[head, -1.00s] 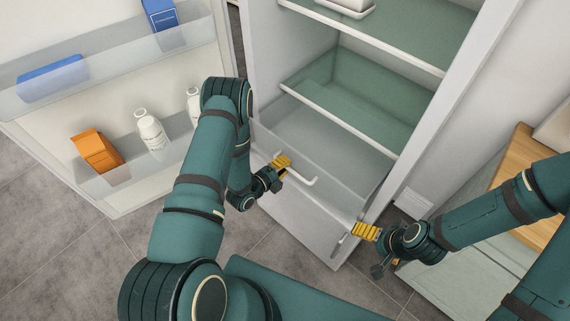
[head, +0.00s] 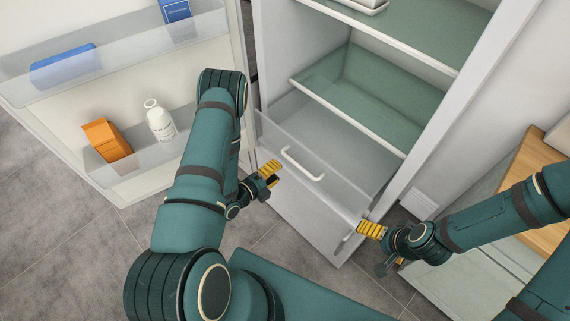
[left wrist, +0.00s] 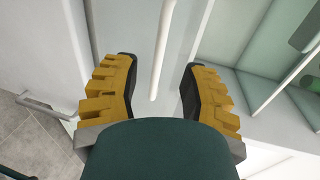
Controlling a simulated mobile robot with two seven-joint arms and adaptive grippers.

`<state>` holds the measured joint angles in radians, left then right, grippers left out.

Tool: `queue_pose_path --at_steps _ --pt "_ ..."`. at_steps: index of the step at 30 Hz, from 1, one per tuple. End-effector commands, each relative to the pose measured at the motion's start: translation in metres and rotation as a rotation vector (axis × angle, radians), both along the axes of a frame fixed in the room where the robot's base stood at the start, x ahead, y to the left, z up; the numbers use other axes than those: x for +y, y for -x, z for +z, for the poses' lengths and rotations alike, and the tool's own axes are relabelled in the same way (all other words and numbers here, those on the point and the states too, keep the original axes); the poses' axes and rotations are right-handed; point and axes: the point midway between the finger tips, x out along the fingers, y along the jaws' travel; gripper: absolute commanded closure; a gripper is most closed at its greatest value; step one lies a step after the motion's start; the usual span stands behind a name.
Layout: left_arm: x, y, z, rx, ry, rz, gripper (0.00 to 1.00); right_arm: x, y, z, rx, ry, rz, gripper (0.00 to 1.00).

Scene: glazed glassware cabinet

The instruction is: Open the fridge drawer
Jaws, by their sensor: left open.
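The fridge drawer (head: 335,190) has a pale, see-through front and a white bar handle (head: 302,165). It sits low in the open fridge, below the green glass shelves, and looks closed. My left gripper (head: 269,176) is open and empty, in front of the drawer and apart from the handle, to its lower left. In the left wrist view the white handle (left wrist: 160,60) runs lengthwise between the open yellow fingers (left wrist: 157,92), beyond the tips. My right gripper (head: 377,249) is near the fridge's lower right corner, its fingers apart and nothing seen between them.
The fridge door (head: 75,150) stands open on the left, with blue boxes (head: 66,66), an orange carton (head: 106,140) and a white bottle (head: 159,121) on its racks. Grey floor tiles (head: 60,215) are clear at left.

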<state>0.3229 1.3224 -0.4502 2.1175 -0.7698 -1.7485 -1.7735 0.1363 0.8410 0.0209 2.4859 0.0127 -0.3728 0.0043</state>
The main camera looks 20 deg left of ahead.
Motion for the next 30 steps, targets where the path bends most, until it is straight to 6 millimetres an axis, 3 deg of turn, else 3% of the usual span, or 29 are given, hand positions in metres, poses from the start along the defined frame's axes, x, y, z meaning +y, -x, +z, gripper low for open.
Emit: queue_pose_path --at_steps 4,10,30 --pt "0.009 0.023 0.005 0.001 0.000 0.002 0.57 0.000 0.000 0.000 0.000 0.000 0.000 0.00" --pt "0.014 0.037 0.008 0.000 0.000 0.000 0.57 0.000 0.000 0.000 0.000 0.000 0.000 0.00" --pt "0.013 0.037 0.008 0.017 0.016 0.007 0.57 0.000 0.000 -0.001 0.000 0.000 0.000 0.00"
